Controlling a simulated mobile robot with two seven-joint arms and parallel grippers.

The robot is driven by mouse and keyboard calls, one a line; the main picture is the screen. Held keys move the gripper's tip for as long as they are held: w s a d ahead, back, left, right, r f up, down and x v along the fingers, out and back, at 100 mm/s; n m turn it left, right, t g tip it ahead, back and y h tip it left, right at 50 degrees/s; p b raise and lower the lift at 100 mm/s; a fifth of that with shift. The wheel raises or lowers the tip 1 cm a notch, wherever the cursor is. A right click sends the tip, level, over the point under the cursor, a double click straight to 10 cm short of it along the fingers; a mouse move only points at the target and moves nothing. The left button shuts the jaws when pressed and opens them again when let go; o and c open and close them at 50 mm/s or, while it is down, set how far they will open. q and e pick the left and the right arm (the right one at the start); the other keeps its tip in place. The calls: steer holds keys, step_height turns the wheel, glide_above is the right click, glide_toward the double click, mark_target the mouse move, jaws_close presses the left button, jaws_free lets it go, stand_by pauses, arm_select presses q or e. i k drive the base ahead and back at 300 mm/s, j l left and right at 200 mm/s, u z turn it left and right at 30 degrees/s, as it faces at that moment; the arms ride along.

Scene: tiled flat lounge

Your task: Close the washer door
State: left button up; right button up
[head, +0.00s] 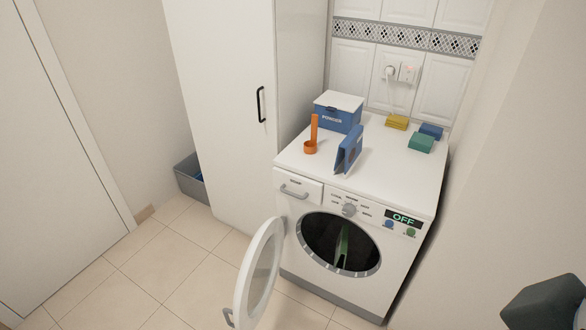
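The white washer (315,262) stands against the tiled wall, front toward me. Its round door (262,272) is open, swung out on the left side of the opening, with a grey handle (228,317) on its free edge. The dark drum opening (340,243) is uncovered, and something green shows inside. The display (403,218) reads OFF. A dark grey part of my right arm or gripper (545,303) shows at the lower right edge, well away from the door; its fingers cannot be made out. My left gripper is not in view.
On the washer top are a blue powder box (338,113), an orange scoop (312,138), a blue folded item (349,150) and yellow (397,122), green (421,142) and blue (431,131) blocks. A tall cabinet (225,110) stands left. The tiled floor (150,270) is clear.

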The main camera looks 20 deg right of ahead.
mark_target(277, 226)
steer(key=i+j+z, duration=0.3)
steer(key=j+z, duration=0.15)
steer(key=i+j+z, duration=0.2)
steer(key=j+z, duration=0.2)
steer(key=j, duration=0.25)
steer(key=i+j+z, duration=0.15)
steer(key=j+z, duration=0.3)
steer(key=j, duration=0.25)
steer(key=j+z, duration=0.4)
steer(key=j, duration=0.25)
steer(key=k+j+z, duration=0.1)
steer(key=j+z, duration=0.35)
steer(key=j, duration=0.25)
steer(key=i+j+z, duration=0.15)
steer(key=i+j, duration=0.25)
steer(key=j, duration=0.1)
